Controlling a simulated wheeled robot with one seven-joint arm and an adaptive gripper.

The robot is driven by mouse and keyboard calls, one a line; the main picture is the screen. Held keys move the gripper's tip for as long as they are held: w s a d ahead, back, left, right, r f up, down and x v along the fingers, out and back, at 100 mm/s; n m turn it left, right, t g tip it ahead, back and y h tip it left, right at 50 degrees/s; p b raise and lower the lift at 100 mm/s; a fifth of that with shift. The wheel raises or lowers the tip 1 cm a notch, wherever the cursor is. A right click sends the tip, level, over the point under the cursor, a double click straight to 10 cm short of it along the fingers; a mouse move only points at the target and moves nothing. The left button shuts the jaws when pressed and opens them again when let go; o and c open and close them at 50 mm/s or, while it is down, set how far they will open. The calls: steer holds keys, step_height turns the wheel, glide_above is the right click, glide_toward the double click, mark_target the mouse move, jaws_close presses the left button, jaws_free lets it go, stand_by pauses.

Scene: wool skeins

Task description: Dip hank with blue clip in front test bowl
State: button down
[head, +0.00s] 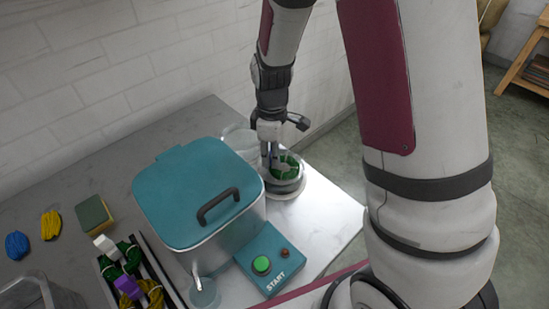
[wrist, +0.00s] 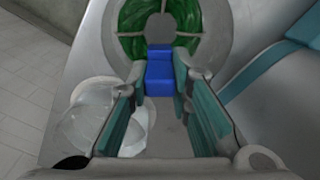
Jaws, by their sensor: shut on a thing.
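My gripper (head: 268,158) points down at the far right part of the counter. In the wrist view its fingers (wrist: 160,78) are shut on a blue clip (wrist: 159,80). Green wool (wrist: 130,20), which looks like the clip's hank, shows in a round grey-rimmed vessel (wrist: 222,45) just beyond the clip. In the head view the green wool (head: 287,166) also shows in this vessel (head: 288,186), beside my gripper. Clear bowls (wrist: 95,125) stand close together at the left in the wrist view. They show partly in the head view (head: 238,134), behind the teal-lidded machine. I cannot tell which is the front one.
The teal-lidded machine (head: 185,200) stands left of my gripper, with a START button panel (head: 270,262). A dark rack (head: 170,285) holds hanks with white and purple clips. A sponge (head: 94,215) and blue and yellow skeins lie left. A wall runs behind.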

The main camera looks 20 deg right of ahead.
steer(key=shift+s+a+f, duration=0.4)
steer(key=shift+s, duration=0.15)
stand_by(0.4)
steer(key=shift+w+d+r, duration=0.4)
steer(key=shift+w, duration=0.2)
steer(key=shift+s, duration=0.1)
steer(key=shift+s+a+f, duration=0.4)
steer(key=shift+s, duration=0.1)
steer(key=shift+w+d+r, duration=0.1)
steer(key=shift+w+d+r, duration=0.3)
steer(key=shift+w, duration=0.2)
